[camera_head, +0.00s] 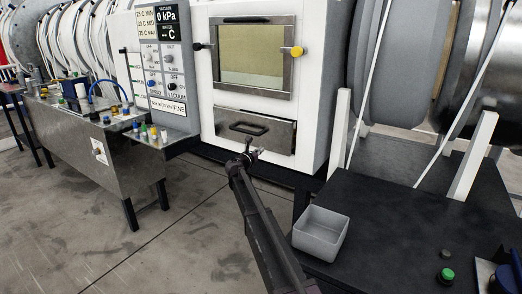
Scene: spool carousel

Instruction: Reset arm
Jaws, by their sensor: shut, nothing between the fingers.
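My arm reaches up from the bottom of the picture, dark and nearly straight. My gripper (250,147) is at its far end, in front of the drawer (274,128) of a white cabinet. The gripper is small in view and looks shut and empty. The drawer has a dark handle (247,128), just above the gripper tips. I cannot tell whether the tips touch the drawer front.
Above the drawer is a windowed door (250,66) with a yellow knob (296,51). A grey bin (321,232) sits on the black table (400,225) at right, close to my arm. A metal bench (95,150) stands left. Floor between is clear.

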